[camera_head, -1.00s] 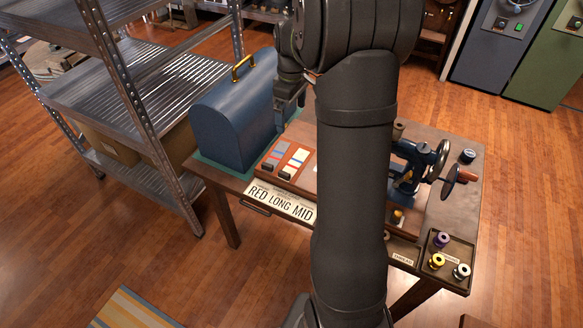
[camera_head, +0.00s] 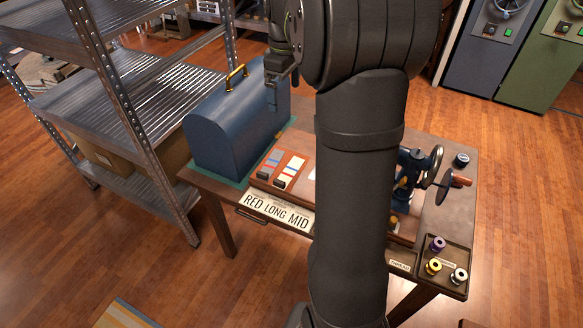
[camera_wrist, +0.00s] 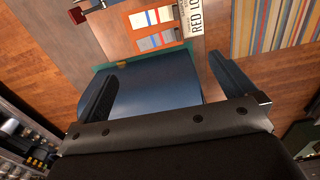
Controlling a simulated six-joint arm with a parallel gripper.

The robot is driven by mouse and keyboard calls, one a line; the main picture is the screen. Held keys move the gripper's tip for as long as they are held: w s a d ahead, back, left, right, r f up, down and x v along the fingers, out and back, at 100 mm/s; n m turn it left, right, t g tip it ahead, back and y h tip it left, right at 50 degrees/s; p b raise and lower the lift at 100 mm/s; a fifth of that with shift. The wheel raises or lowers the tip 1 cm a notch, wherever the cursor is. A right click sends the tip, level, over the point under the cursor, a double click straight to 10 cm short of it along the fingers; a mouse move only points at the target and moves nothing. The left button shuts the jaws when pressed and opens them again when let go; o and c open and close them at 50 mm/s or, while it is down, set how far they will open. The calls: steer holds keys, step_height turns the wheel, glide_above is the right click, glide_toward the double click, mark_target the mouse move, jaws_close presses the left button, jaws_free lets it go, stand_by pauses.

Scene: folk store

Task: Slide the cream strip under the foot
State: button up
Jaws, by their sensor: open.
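The cream strip (camera_head: 291,168), crossed by red and blue bands, lies on a wooden board at the left of the table; it also shows in the wrist view (camera_wrist: 152,17). A greyer banded strip (camera_head: 270,163) lies beside it. The sewing machine (camera_head: 405,190) stands at the table's right, partly behind my arm; its foot is hidden. My gripper (camera_head: 271,98) is open and empty, by the blue domed case (camera_head: 225,135), away from the strip. In the wrist view my fingers (camera_wrist: 162,67) are spread in front of that case.
A sign reading RED LONG MID (camera_head: 276,210) is on the table's front. A tray (camera_head: 448,249) with thread spools stands at the front right. A metal shelf (camera_head: 105,110) stands left of the table. My arm hides the table's middle.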

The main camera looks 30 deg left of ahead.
steer(key=shift+r, duration=0.2)
steer(key=shift+f, duration=0.1)
steer(key=c, duration=1.2)
steer(key=shift+o, duration=0.2)
steer(key=n+t, duration=0.1)
steer(key=n, duration=1.7)
glide_toward(279, 181)
steer(key=shift+w+f, duration=0.1)
steer(key=shift+f, duration=1.95)
steer(key=shift+w+f, duration=0.15)
steer(key=shift+f, duration=1.9)
